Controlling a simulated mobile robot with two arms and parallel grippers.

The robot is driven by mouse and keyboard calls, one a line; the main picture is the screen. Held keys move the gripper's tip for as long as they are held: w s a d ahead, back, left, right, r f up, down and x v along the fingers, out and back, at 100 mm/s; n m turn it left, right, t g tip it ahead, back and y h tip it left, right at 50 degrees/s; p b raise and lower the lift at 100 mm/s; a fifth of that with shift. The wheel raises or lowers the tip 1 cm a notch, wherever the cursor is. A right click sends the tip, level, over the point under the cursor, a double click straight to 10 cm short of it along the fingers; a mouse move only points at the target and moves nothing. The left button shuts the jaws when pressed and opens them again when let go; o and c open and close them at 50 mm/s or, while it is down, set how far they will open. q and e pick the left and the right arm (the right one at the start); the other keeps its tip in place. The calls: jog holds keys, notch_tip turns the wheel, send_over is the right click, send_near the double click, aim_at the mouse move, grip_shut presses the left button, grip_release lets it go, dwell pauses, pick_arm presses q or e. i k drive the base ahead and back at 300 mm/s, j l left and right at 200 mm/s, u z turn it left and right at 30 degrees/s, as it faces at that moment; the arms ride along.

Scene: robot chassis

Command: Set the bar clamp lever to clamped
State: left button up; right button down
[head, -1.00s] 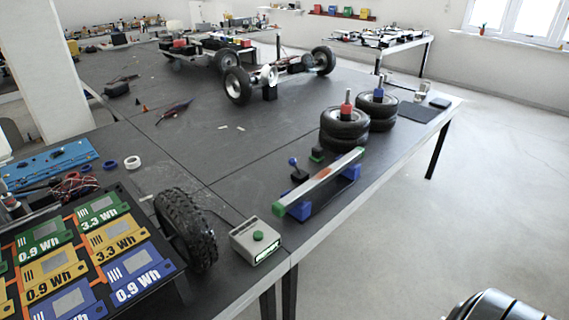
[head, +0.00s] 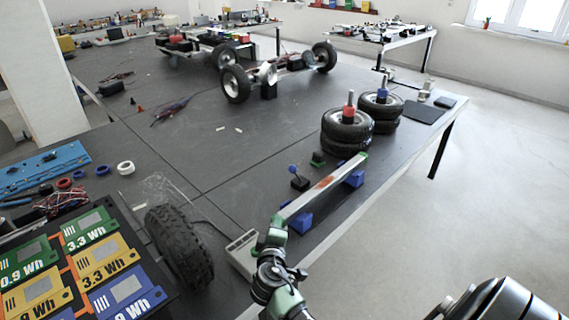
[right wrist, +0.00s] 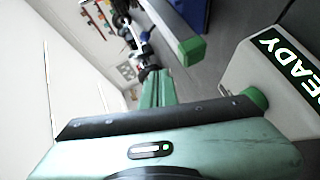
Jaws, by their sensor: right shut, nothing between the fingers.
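The bar clamp (head: 322,188) is a long pale bar on blue blocks near the table's front edge. A small lever with a blue ball (head: 293,170) stands upright on a black base just left of the bar. I cannot tell for sure that it is the clamp's lever. My right gripper (head: 277,224) is shut and empty at the bar's near end and partly covers that end. In the right wrist view its green fingers (right wrist: 157,90) are together, with the bar's green end cap (right wrist: 192,50) beside them. My left gripper is not in view.
A grey box (head: 240,252) stands left of my right gripper; its READY display and green button (right wrist: 254,97) show in the right wrist view. Stacked wheels (head: 346,130) stand beyond the bar. The mid-table is mostly clear.

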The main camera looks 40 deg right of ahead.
aim_at(293, 169)
jog(key=i+l, duration=0.25)
jog(key=l, duration=0.15)
jog(key=i+l, duration=0.55)
jog(key=l, duration=0.5)
jog(key=i+u, duration=0.05)
